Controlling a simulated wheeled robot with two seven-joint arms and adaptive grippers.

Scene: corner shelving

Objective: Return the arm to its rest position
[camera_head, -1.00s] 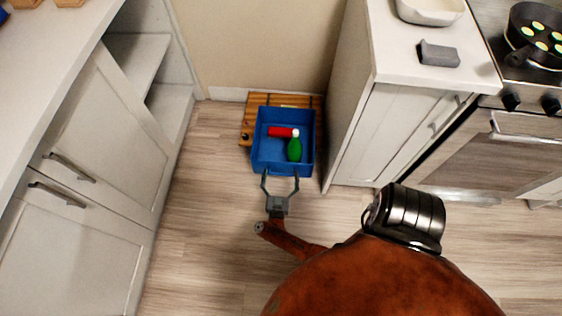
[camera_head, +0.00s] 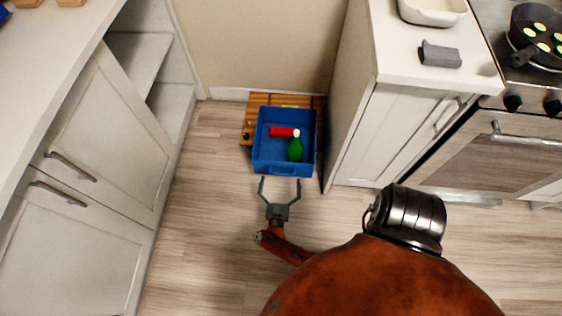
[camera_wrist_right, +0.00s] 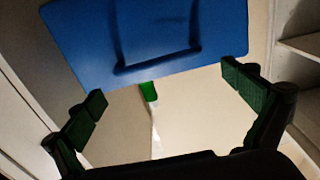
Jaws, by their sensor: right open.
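My right gripper (camera_head: 280,181) is open and empty over the floor, just in front of the blue bin (camera_head: 285,168). A small gap shows between its fingertips and the bin's front wall. In the right wrist view the open fingers (camera_wrist_right: 163,88) frame the bin's blue wall and handle (camera_wrist_right: 157,62). A red object (camera_head: 282,132) and a green bottle with a white top (camera_head: 295,149) lie inside the bin. A bit of green (camera_wrist_right: 149,91) shows past the bin's edge in the wrist view. My left gripper is out of view.
The bin stands on a wooden pallet-like board (camera_head: 247,127) against the wall. White cabinets (camera_head: 100,150) stand at left, and a counter cabinet (camera_head: 385,135) and oven (camera_head: 465,150) at right. The floor (camera_head: 205,200) between is clear.

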